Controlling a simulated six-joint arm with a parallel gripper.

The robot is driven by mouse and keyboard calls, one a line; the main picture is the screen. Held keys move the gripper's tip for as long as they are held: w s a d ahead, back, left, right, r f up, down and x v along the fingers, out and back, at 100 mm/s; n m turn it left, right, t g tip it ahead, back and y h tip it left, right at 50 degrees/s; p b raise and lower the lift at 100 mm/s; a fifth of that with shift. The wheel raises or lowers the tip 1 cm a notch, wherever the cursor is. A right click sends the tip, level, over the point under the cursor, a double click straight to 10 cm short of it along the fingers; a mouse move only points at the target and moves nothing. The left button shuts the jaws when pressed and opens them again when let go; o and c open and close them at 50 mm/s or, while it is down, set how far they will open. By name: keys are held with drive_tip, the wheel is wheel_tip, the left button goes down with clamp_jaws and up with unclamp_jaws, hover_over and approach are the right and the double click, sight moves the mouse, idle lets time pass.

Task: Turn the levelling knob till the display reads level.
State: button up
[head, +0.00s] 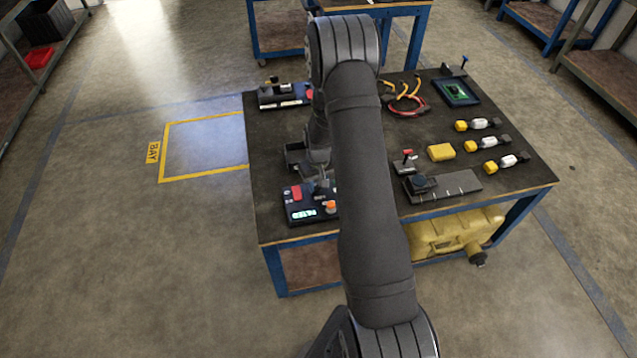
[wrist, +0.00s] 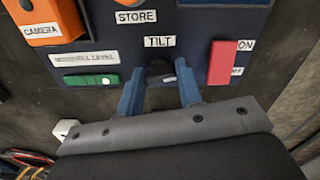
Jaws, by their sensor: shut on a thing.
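The black levelling knob (wrist: 160,70) sits under the "TILT" label in the wrist view, with a small white mark on its near side. My gripper (wrist: 160,92) has its two blue fingers on either side of the knob and is shut on it. In the head view the dark blue control panel (head: 291,214) is at the front left of the bench. A green strip (wrist: 79,80) beside a level label lies left of the knob in the wrist view.
A red switch (wrist: 222,63) marked "ON" stands close right of the knob. An orange part (wrist: 45,20) marked "CAMERA" is at the upper left. The workbench (head: 470,205) also holds a yellow block (head: 441,152) and several white-and-yellow parts to the right.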

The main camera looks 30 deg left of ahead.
sight(318, 185)
drive_tip(key=shift+m, duration=1.2)
drive_tip(key=o, duration=1)
wheel_tip(318, 185, up, 18)
drive_tip(key=shift+f, duration=0.25)
wheel_tip(318, 185, down, 18)
drive_tip(key=shift+r, duration=0.25)
